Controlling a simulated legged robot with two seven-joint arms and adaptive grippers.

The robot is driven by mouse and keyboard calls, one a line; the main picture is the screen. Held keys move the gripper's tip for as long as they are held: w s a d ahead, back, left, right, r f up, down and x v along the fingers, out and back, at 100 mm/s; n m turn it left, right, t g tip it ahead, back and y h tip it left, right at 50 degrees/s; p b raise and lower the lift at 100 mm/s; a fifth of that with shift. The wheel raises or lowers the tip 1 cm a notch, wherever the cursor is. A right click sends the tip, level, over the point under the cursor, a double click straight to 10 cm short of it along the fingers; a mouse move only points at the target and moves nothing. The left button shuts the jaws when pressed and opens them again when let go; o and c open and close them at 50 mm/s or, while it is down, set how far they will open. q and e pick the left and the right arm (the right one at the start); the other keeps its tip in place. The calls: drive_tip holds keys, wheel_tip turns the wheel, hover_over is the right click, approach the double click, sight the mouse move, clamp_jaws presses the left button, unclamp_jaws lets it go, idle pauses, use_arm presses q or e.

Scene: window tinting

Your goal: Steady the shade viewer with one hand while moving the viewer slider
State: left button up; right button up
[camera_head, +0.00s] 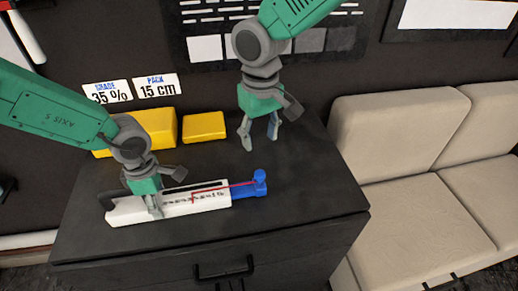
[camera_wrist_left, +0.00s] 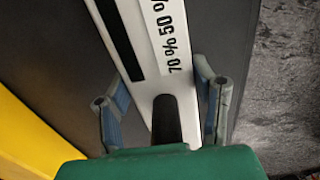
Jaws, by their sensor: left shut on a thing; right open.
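The shade viewer (camera_head: 180,206) is a long white bar with a printed percent scale and a dark slot, lying on the dark cabinet top.
A beige sofa (camera_head: 410,140) is to the right. The cabinet top right of the slider is clear.

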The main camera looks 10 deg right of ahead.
drive_tip(key=shift+r, duration=0.35)
use_arm(q)
drive_tip(key=o, duration=2.2)
drive_tip(key=shift+r, duration=3.05)
drive_tip(key=shift+r, duration=0.1)
drive_tip(key=shift+r, duration=2.85)
